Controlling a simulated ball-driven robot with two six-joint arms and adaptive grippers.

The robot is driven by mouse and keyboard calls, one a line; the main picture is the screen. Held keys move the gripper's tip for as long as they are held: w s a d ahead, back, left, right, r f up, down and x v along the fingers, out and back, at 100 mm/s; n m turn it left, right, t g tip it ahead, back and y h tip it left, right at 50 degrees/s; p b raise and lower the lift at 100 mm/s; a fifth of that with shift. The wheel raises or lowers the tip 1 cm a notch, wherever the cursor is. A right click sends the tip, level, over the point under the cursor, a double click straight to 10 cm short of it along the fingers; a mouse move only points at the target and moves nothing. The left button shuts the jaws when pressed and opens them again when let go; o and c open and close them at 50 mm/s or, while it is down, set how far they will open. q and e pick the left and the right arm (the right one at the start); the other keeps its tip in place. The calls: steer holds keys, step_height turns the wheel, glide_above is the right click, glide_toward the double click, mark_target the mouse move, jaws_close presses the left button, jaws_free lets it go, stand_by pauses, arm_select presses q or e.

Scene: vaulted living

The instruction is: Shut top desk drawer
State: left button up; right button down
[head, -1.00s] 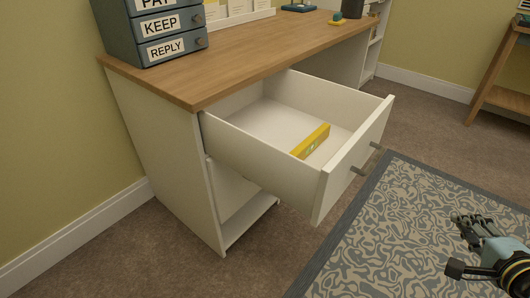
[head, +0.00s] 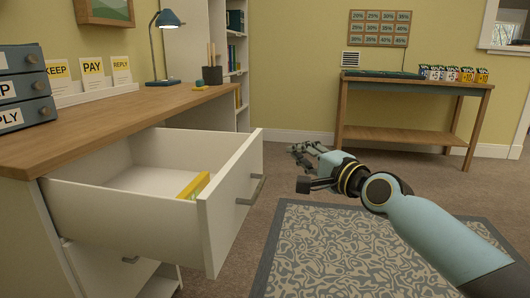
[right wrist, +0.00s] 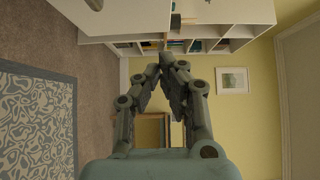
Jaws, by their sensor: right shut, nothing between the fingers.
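The top desk drawer (head: 232,205) stands pulled well out of the white desk (head: 150,96) with its wooden top. It is white with a grey bar handle (head: 250,190) on its front. A yellow box-like item (head: 194,186) lies inside it near the front. My right gripper (head: 298,150) is shut and empty, to the right of the drawer front and apart from it. In the right wrist view its fingertips (right wrist: 168,62) come together with nothing between them. My left gripper is not in view.
A lower drawer (head: 110,268) is below the open one. A patterned rug (head: 345,250) lies on the floor at right. A wooden side table (head: 410,137) with small boxes stands by the back wall. A lamp (head: 168,20) and grey letter drawers (head: 22,85) are on the desk.

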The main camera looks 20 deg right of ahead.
steer(key=b, duration=0.2)
glide_toward(259, 140)
steer(key=w+d, duration=0.2)
steer(key=w, duration=0.1)
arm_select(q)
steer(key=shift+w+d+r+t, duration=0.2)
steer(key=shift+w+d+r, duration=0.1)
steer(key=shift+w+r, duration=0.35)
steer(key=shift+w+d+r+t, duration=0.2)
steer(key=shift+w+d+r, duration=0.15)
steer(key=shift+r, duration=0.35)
arm_select(e)
steer(key=shift+w+a, duration=0.45)
steer(key=shift+a, duration=0.3)
steer(key=shift+w+a, duration=0.4)
steer(key=shift+a, duration=0.4)
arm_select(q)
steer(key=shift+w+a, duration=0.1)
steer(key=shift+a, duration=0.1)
